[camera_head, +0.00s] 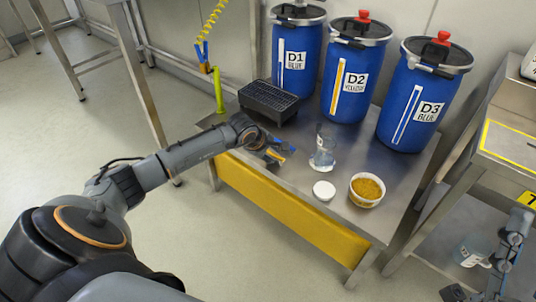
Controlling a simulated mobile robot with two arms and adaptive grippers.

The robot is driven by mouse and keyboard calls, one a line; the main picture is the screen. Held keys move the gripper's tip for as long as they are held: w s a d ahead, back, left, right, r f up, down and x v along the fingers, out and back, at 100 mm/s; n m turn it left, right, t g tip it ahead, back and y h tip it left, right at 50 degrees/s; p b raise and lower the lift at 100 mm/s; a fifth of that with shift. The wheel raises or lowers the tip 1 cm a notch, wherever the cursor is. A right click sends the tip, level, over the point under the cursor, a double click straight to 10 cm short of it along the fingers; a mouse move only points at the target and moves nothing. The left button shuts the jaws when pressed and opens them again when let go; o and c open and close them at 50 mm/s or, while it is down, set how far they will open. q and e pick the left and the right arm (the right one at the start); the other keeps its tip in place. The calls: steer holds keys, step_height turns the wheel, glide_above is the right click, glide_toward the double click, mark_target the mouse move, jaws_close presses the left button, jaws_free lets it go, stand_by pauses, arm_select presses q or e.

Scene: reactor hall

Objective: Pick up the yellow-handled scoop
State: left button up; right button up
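My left gripper (277,154) is over the left part of the steel table, near its yellow front edge. A small yellow piece (290,148) shows at its fingers; it may be the scoop's handle, but it is too small to be sure. The fingers' gap is not clear, so I cannot tell whether they are shut on it. No scoop bowl is visible. Part of my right arm (515,238) shows at the lower right; its fingertips cannot be made out.
The steel table (330,203) holds a glass beaker (322,158), a white lid (324,190), a tub of yellow granules (367,189) and a black grated box (269,100). Blue drums D1 (291,63), D2 (340,96) and D3 (400,130) stand behind. A bench (512,143) is at right.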

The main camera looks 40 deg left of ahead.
arm_select(q)
jaws_close()
steer(key=shift+r, duration=0.1)
